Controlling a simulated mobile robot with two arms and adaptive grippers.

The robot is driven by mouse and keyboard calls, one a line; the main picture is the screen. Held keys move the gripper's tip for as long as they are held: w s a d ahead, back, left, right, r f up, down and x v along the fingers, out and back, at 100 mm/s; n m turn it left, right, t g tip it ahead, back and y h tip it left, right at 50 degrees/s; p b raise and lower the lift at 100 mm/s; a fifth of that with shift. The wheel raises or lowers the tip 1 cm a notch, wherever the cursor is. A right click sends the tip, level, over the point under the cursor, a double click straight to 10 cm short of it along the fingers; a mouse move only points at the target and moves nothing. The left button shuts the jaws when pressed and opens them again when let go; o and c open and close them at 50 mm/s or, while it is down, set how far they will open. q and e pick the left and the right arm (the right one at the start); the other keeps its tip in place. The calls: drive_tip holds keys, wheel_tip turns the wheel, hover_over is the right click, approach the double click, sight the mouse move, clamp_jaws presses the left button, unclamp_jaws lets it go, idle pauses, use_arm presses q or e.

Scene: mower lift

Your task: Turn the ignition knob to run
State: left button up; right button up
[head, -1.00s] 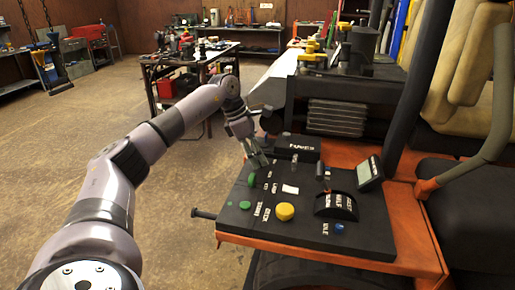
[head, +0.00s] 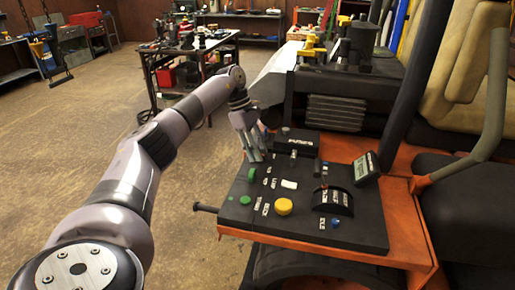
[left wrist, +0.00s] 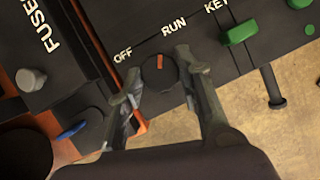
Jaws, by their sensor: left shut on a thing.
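The ignition knob (left wrist: 160,75) is a round dark dial with an orange pointer mark, in the left wrist view. The pointer points up in the picture, nearer the RUN label (left wrist: 174,27) than the OFF label (left wrist: 123,54). My left gripper (head: 257,155) reaches down to the far left part of the black control panel (head: 300,230) in the head view. Its two fingers stand on either side of the knob, shut on it. In the head view the fingers hide the knob. My right gripper is not in view.
A green key switch (left wrist: 238,33) sits beside the RUN label. A grey post (left wrist: 32,80) and a blue lever (left wrist: 72,131) are on the other side. The panel also carries a yellow button (head: 284,207) and a tilted display (head: 365,166). Bare floor lies left of the mower.

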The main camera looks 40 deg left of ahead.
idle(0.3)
use_arm(q)
drive_tip(key=o, duration=1.1)
drive_tip(key=v, duration=1.2)
